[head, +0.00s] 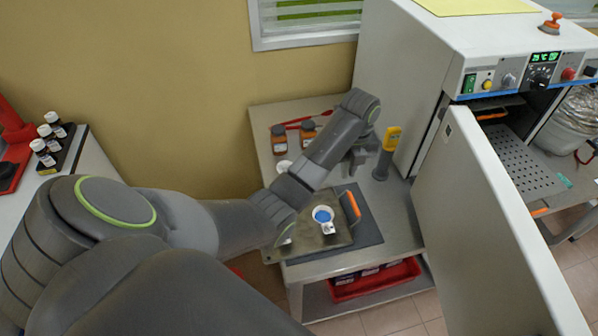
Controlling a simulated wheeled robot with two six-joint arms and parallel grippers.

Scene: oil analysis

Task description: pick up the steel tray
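The steel tray (305,243) is a flat grey-brown plate over a dark mat (368,238) on the bench. An orange handle (351,206) shows on its right side. I see no right gripper.
A white oven (455,50) stands at the right with its door (490,230) open beside the bench. A yellow-topped instrument (391,139) and brown bottles (279,139) are at the bench's back. A red bin (375,281) sits on the lower shelf.

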